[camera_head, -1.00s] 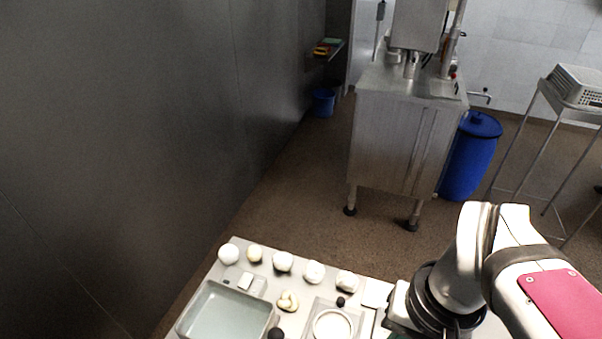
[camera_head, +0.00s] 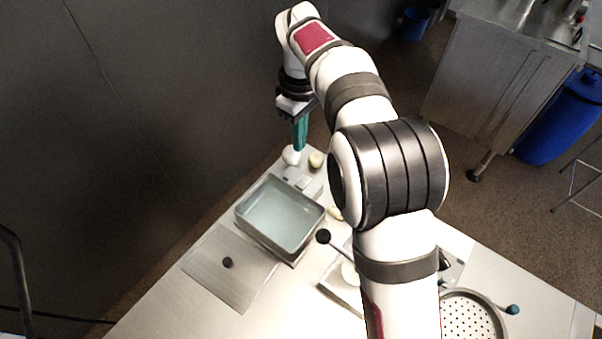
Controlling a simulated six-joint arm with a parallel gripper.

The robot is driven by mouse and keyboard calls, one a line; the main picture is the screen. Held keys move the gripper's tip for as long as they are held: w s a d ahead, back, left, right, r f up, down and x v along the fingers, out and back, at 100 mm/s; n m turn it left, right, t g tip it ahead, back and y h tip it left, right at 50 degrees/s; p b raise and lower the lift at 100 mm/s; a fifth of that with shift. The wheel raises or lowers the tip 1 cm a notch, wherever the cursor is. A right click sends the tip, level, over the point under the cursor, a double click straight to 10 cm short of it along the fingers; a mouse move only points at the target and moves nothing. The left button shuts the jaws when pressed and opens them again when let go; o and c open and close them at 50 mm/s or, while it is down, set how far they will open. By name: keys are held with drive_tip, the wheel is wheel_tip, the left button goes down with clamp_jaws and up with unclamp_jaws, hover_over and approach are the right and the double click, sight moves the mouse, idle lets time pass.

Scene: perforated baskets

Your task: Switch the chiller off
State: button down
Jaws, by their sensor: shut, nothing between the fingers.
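A grey rectangular basin (camera_head: 241,212) with pale liquid stands on the bench; it appears to be the chiller, though no label is readable. A small pale block (camera_head: 304,183) sits at the basin's far right corner; I cannot tell whether it is a switch or its setting. My gripper (camera_head: 299,148) has teal fingers, closed together and pointing down, with nothing held. It is beyond the basin's far end, above or beside a white ball (camera_head: 290,156). I cannot tell whether the fingertips touch anything. My arm hides much of the bench's middle.
A perforated basket (camera_head: 468,316) is at the lower right. Another pale ball (camera_head: 316,160) lies near the gripper. A dark wall borders the left.

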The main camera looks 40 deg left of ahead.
sight(299, 185)
wheel_tip(299, 185, down, 14)
drive_tip(key=shift+s+r, duration=0.1)
drive_tip(key=shift+r, duration=0.15)
drive_tip(key=shift+s+f, duration=0.1)
drive_tip(key=shift+f, duration=0.1)
idle(0.4)
drive_tip(key=shift+w+r, duration=0.3)
drive_tip(key=shift+w, duration=0.5)
drive_tip(key=shift+r, duration=0.25)
wheel_tip(299, 185, up, 14)
drive_tip(key=shift+f, duration=0.25)
